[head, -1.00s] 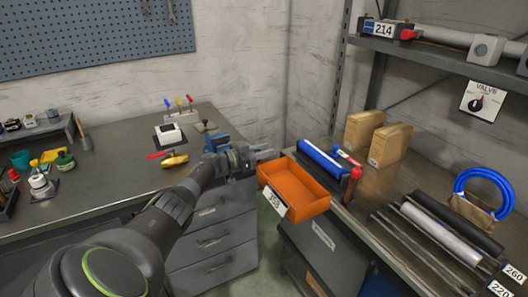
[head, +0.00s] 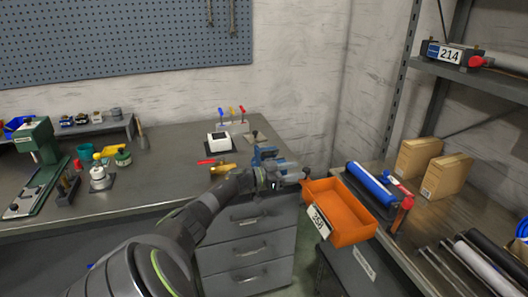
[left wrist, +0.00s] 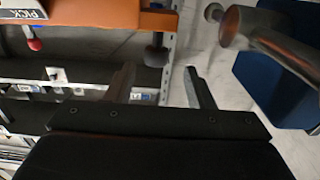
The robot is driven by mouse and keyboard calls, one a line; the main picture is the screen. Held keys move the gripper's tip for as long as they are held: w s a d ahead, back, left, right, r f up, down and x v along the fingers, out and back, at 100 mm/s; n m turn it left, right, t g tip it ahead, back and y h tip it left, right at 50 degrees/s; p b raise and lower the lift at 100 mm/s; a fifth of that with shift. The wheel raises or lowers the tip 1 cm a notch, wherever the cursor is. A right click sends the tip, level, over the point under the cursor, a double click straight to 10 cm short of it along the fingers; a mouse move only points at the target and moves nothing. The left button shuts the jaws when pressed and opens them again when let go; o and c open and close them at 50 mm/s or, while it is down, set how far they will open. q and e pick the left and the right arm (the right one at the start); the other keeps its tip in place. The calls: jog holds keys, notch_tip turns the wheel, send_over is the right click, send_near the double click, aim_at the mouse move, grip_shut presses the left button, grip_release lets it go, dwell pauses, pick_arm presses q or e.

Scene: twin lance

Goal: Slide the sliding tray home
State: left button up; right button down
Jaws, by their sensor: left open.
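The orange tray (head: 350,222), open at the top with a white number label on its front, sits at the left edge of the right-hand bench, sticking out over the gap between the benches. My left gripper (head: 298,173) is open and empty, just left of the tray's back left corner; whether it touches the tray is unclear. In the left wrist view my two fingers (left wrist: 160,86) stand apart with nothing between them. An orange edge (left wrist: 158,22) shows above them there; I cannot tell if it is the tray. My right gripper is not in view.
A blue roller (head: 370,184) and a red-topped post (head: 404,208) stand right of the tray. Cardboard boxes (head: 416,158) are behind. A blue vise (head: 263,154) is behind my left wrist. Grey drawers (head: 247,250) are below. Dark rods lie on the right bench.

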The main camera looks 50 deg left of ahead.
pick_arm(q)
jog(key=v, duration=1)
jog(key=shift+s+a+b, duration=0.2)
jog(key=shift+s+b, duration=0.15)
jog(key=shift+b, duration=0.05)
jog(key=shift+f, duration=0.1)
